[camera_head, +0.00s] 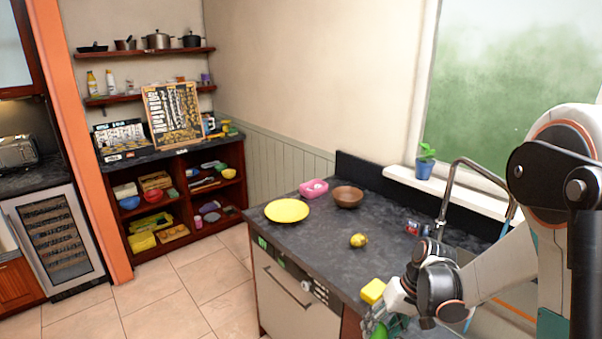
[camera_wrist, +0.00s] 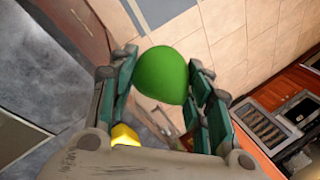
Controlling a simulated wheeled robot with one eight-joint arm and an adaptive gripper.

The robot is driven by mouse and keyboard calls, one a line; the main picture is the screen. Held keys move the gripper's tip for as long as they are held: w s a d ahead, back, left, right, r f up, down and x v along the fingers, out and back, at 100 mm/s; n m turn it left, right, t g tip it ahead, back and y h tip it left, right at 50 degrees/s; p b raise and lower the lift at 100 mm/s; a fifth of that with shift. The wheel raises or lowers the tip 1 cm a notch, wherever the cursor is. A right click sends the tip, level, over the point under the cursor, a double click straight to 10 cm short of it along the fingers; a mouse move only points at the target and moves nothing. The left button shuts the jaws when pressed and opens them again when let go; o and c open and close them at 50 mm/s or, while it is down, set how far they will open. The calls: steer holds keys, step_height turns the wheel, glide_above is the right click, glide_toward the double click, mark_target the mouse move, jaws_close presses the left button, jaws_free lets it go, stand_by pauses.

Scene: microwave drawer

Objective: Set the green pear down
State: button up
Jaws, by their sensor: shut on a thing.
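The green pear (camera_wrist: 162,75) is between the two fingers of my gripper (camera_wrist: 162,92), which is shut on it, in the wrist view. Behind the pear, the wrist view shows the tiled floor, with a dark grey surface to the left. In the head view my gripper (camera_head: 376,326) is at the bottom, by the front edge of the dark counter (camera_head: 315,235). The pear is mostly hidden there; I cannot clearly tell it from the green finger pads.
A yellow block-like thing (camera_head: 373,291) is right beside my gripper. A yellow fruit (camera_head: 358,241), yellow plate (camera_head: 287,210), brown bowl (camera_head: 348,197) and pink container (camera_head: 313,189) are farther back on the counter. A faucet (camera_head: 447,195) rises at the right. Counter between plate and gripper is largely clear.

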step_height(320, 180, down, 6)
steer(key=b, duration=0.5)
steer(key=shift+f, duration=0.15)
